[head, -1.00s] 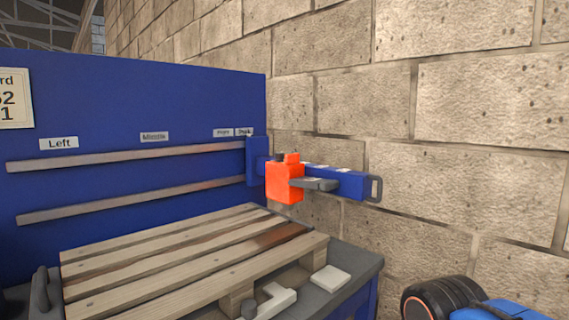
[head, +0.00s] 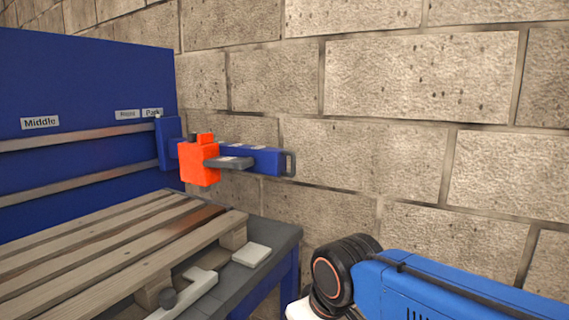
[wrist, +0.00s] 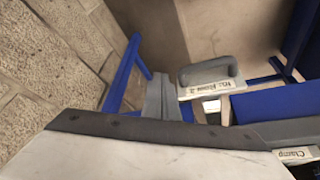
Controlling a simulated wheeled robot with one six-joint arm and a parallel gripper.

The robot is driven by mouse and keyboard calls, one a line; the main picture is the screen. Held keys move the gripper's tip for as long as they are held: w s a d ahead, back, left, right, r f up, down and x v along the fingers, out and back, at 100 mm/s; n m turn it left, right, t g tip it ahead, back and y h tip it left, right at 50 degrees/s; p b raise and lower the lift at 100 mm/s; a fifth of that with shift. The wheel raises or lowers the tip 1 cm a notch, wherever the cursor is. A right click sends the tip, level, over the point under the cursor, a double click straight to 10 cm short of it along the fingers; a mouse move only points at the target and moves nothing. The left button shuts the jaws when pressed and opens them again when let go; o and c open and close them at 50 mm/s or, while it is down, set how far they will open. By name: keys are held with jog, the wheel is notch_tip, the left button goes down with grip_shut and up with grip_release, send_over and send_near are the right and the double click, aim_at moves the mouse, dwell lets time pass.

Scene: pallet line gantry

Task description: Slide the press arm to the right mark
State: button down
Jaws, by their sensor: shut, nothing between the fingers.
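The press arm (head: 255,159) is a blue bar with an orange block (head: 199,162), a grey lever and a grey end handle (head: 290,164). Its blue carriage (head: 168,140) sits at the right end of two horizontal rails, by the small labels "Right" (head: 127,115) and "Park" (head: 152,113), nearest "Park". In the wrist view, my gripper (wrist: 168,92) shows as narrow grey fingers, shut and empty. A grey handle (wrist: 210,70) with a label lies just beyond them in the picture; I cannot tell whether they touch. My gripper is out of the head view.
A "Middle" label (head: 40,122) is on the blue panel (head: 90,75). A wooden pallet (head: 110,245) lies on the grey bench below the rails. A white block (head: 251,254) and a grey-knobbed fitting (head: 190,292) are at the bench's edge. A block wall (head: 420,90) stands behind.

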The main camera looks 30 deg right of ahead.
dwell(0.3)
jog(key=c, duration=2.1)
grip_release()
jog(key=o, duration=0.3)
jog(key=shift+n, duration=0.3)
jog(key=w+d+r, duration=0.1)
jog(key=w+r, duration=0.2)
jog(key=r, duration=0.2)
jog(key=w+r, duration=0.2)
jog(key=r, duration=0.3)
jog(key=w+d+r, duration=0.1)
jog(key=w+r, duration=0.2)
jog(key=r, duration=0.2)
jog(key=shift+w+d+r, duration=0.3)
jog(key=shift+d, duration=0.05)
jog(key=shift+o, duration=0.2)
notch_tip(320, 180, up, 28)
jog(key=n+y, duration=0.1)
jog(key=n, duration=0.2)
send_over(293, 170)
jog(key=s+d, duration=0.3)
jog(key=s, duration=0.3)
jog(key=shift+g, duration=0.3)
jog(key=x, duration=1.1)
jog(key=a+x, duration=0.1)
jog(key=x, duration=0.5)
jog(key=shift+w+r, duration=0.1)
jog(key=shift+w, duration=0.15)
grip_shut()
